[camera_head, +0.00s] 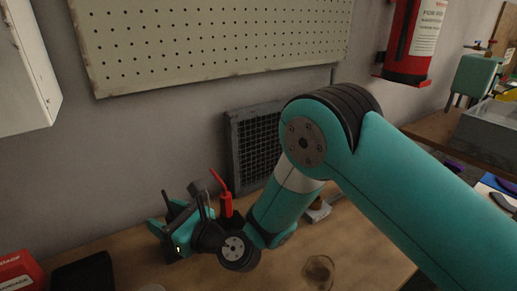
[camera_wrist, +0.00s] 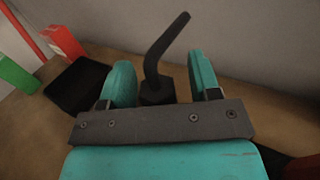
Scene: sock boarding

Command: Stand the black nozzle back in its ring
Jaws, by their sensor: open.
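The black nozzle (camera_wrist: 156,62) shows in the wrist view as a bent dark tube, with its tip leaning up to the right. Its lower end meets a dark block (camera_wrist: 157,93); I cannot tell whether this is its ring or the nozzle's own base. My gripper (camera_wrist: 163,78) is open, with one teal finger on each side of the nozzle and a visible gap at both. The palm bar hides the lowest part. In the head view my gripper (camera_head: 172,224) is low over the table, and its own parts make the nozzle hard to pick out.
A red bent nozzle (camera_head: 222,183) stands in a dark holder just right of my gripper. A black flat object (camera_head: 85,273) and a red box (camera_head: 18,270) lie to the left. A small round glassy item (camera_head: 318,270) is at the front right. The wall is close behind.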

